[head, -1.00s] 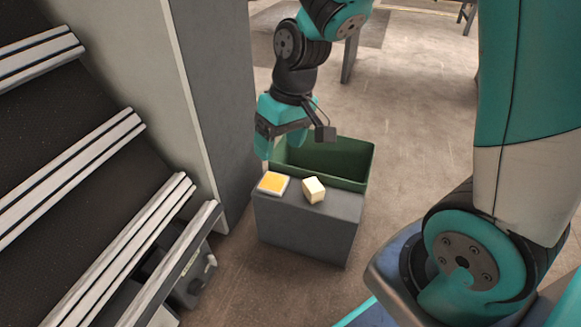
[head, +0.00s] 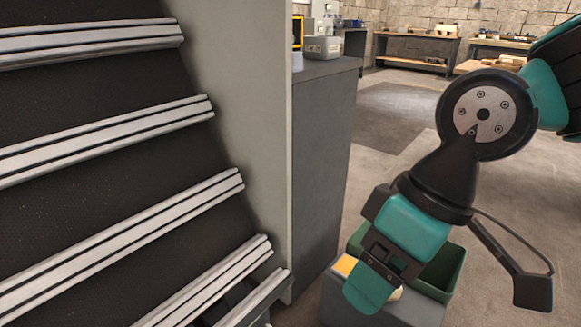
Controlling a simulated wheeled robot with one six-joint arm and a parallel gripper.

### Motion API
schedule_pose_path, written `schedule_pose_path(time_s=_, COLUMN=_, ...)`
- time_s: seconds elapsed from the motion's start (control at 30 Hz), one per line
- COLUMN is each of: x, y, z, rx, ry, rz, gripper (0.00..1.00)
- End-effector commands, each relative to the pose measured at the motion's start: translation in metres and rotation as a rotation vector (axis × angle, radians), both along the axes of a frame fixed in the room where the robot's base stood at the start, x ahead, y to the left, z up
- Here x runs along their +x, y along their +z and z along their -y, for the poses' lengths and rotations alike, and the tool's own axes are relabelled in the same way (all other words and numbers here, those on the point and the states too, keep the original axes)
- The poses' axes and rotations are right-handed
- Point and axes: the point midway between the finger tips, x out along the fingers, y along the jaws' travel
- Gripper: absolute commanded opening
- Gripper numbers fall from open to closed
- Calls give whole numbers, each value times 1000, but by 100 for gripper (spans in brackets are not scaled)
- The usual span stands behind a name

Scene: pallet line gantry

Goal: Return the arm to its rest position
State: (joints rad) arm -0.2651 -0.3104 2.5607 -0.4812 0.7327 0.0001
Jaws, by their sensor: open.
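My gripper (head: 370,288) is in the lower right of the head view, at the end of my teal and black arm. It points down and appears in front of the grey block and green bin, hiding parts of both. Its jaws are open, though one finger hides most of the other, and I see nothing held. How far it is above the block I cannot tell.
A grey block (head: 410,313) carries a yellow-topped tile (head: 345,265) and a pale cube (head: 397,294), both partly hidden. A green bin (head: 450,272) stands behind. A pale panel (head: 250,110) and slatted dark rack fill the left. Floor (head: 520,235) is open at right.

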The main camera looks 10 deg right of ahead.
Motion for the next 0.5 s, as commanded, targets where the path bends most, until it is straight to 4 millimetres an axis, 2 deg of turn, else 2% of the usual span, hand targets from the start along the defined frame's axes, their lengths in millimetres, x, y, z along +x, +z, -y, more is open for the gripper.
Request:
schedule_pose_path(time_s=0.03, x=0, y=25, z=0, rx=1, ry=0, rz=1, gripper=72)
schedule_pose_path(time_s=0.17, x=0, y=71, z=0, rx=1, ry=0, rz=1, gripper=72)
schedule_pose_path(time_s=0.5, x=0, y=204, z=0, rx=0, ry=0, rz=1, gripper=72)
